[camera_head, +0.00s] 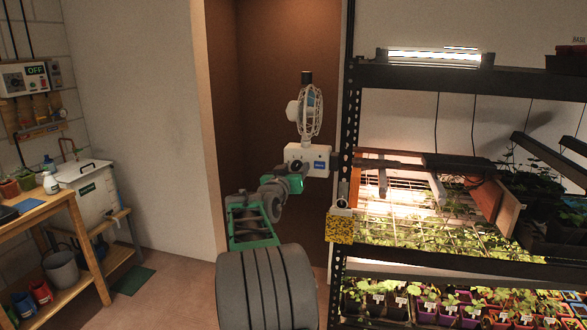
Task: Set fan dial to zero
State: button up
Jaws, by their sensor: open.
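A white fan (312,112) with a round wire cage stands side-on in front of the brown recess, left of the rack post. Below it is a white box-shaped base (292,151) with a blue label and a small dark round spot on its front, perhaps the dial. The dial's setting is too small to read. My arm, green and grey, reaches up from the bottom centre to this base. My gripper (296,170) is at the lower left of the base and is open. Its fingers are hardly distinguishable, and I cannot tell whether they touch the base.
A black rack (440,79) with lamps and seedling trays fills the right side. A yellow speckled block (340,228) sits at its near post. A wall controller (22,78) reading OFF, a wooden bench (75,225) and a white tank (95,195) are left. Open floor lies between.

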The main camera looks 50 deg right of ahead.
jog(key=shift+a, duration=0.1)
grip_shut()
dwell(0.4)
jog(key=shift+n+b, duration=0.3)
jog(key=shift+n, duration=0.1)
jog(key=n+b, duration=0.2)
jog(key=n, duration=0.1)
jog(key=shift+n, duration=0.3)
jog(key=n+b, duration=0.1)
jog(key=n, duration=0.4)
jog(key=shift+n, duration=0.3)
jog(key=n, duration=0.5)
jog(key=shift+n+t, duration=0.3)
jog(key=shift+t, duration=0.1)
jog(key=n+p, duration=0.1)
jog(key=n, duration=0.4)
jog(key=shift+t, duration=0.3)
